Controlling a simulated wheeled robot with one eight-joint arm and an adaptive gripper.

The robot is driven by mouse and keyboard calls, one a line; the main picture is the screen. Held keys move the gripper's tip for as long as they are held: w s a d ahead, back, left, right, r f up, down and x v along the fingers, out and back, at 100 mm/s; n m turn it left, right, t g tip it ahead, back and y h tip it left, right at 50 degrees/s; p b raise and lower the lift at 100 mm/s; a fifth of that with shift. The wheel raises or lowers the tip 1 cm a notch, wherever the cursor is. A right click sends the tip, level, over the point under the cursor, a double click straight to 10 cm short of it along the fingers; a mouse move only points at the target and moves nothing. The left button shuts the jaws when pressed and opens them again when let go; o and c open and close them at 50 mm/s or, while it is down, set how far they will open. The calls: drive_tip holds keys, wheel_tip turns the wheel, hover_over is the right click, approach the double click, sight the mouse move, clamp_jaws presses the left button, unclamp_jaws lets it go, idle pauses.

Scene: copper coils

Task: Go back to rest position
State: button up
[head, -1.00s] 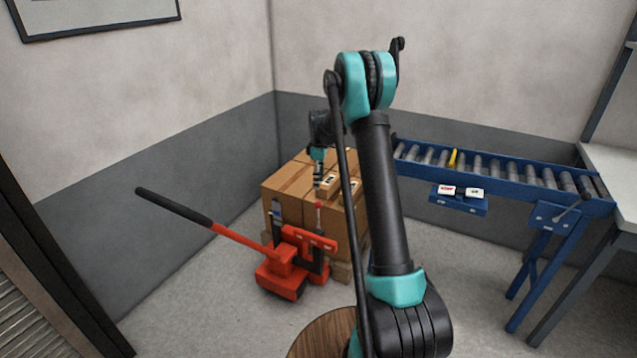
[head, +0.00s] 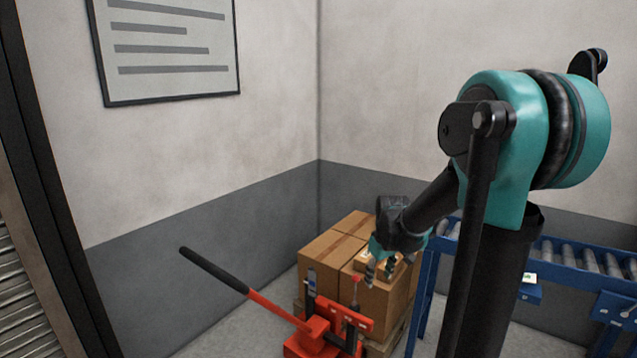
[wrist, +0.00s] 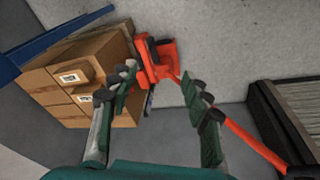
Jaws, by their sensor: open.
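My gripper (head: 379,272) is in the head view, in front of the stacked cardboard boxes (head: 322,248) as seen from there. In the wrist view its two fingers (wrist: 160,92) are spread wide, with nothing between them but floor and part of the red pallet jack. A small box (head: 384,262) with labels lies on top of the stack, partly hidden behind my gripper. It also shows in the wrist view (wrist: 72,76).
A red pallet jack (head: 318,330) stands at the stack, its long handle (head: 215,270) reaching up to the left. A blue roller conveyor (head: 575,275) is at the right, partly behind my arm. A framed poster (head: 168,48) hangs on the wall. Grey floor (wrist: 210,40) is clear around the jack.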

drive_tip(key=s+f+m+t, duration=0.1)
drive_tip(key=s+f+m, duration=0.1)
drive_tip(key=s, duration=0.7)
drive_tip(key=s+d+f+m, duration=0.1)
drive_tip(key=s+f+m, duration=0.1)
drive_tip(key=s, duration=0.7)
drive_tip(key=shift+s+f+m+t, duration=0.2)
drive_tip(key=shift+f+m+t, duration=0.15)
drive_tip(key=shift+m, duration=0.45)
